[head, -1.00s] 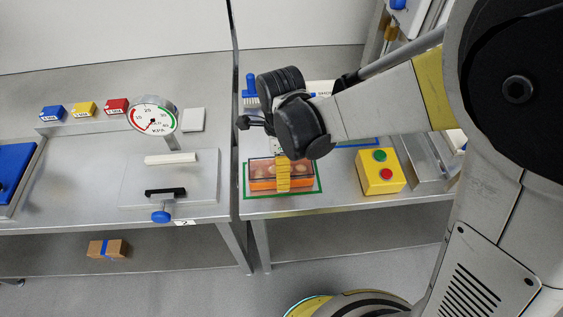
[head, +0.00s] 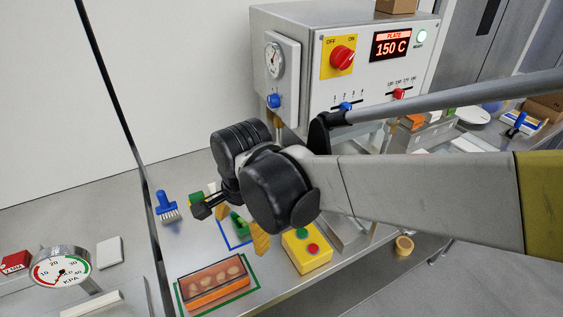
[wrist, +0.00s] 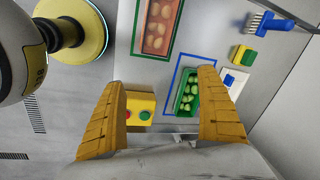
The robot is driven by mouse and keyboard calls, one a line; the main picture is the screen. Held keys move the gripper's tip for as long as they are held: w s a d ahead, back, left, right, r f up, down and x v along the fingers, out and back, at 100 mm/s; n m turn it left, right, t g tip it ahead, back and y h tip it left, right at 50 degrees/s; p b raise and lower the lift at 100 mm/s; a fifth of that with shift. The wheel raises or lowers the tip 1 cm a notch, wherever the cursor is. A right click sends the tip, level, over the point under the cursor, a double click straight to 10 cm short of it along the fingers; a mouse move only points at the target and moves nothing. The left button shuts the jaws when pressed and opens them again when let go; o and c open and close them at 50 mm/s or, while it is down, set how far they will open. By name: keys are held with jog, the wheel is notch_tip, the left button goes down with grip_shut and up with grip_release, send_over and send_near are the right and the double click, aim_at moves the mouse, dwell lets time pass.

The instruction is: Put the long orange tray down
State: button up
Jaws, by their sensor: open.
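The long orange tray (head: 217,285) rests on the metal table inside a green outlined rectangle. A clear cover lies over it and pale round pieces show inside. It also shows in the wrist view (wrist: 157,28), at the top and clear of my fingers. My gripper (wrist: 164,110) is open and empty, its two yellow fingers wide apart above the table. In the head view my gripper is beyond the orange tray and apart from it, partly hidden by my wrist.
A green tray (wrist: 187,93) of pale green pieces lies in a blue outline under my gripper. A yellow button box (head: 307,251) stands to the right. A machine reading 150 C (head: 300,110) stands behind.

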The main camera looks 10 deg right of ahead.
jog(key=s+d+r+n+t, duration=0.2)
jog(key=d+n, duration=0.3)
jog(key=d, duration=0.3)
jog(key=s+d+r+n+t, duration=0.2)
jog(key=s+d+n+t, duration=0.1)
jog(key=d, duration=0.5)
jog(key=s+n, duration=0.1)
jog(key=n, duration=0.1)
jog(key=shift+d+r+n+h, duration=0.2)
jog(key=shift+n+h, duration=0.1)
jog(key=shift+h, duration=0.1)
jog(key=shift+f+b, duration=0.5)
jog(key=shift+f, duration=0.05)
